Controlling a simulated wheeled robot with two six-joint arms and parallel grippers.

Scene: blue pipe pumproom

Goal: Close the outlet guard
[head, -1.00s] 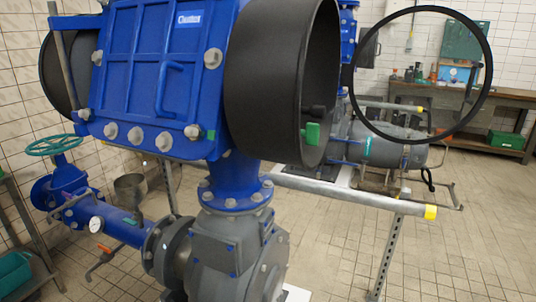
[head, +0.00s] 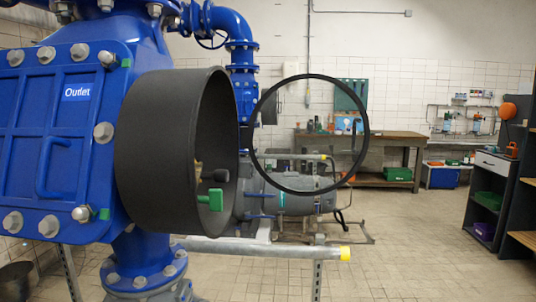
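The blue outlet housing (head: 78,140), labelled "Outlet", fills the left of the head view. A short, wide black cylinder (head: 160,150) sticks out from its right side, with its open mouth facing right. A black ring (head: 366,135), apparently the outlet guard, stands open to the right of the mouth. A green latch-like piece (head: 212,200) sits at the mouth's lower edge. Any hinge is not clear. Neither of my grippers is in view.
A grey rail with a yellow end (head: 345,254) runs below the cylinder. A grey pump (head: 300,200) stands behind the ring. A workbench (head: 375,137) is at the back wall and dark shelves (head: 490,185) are at right. Tiled floor (head: 420,250) is clear at front right.

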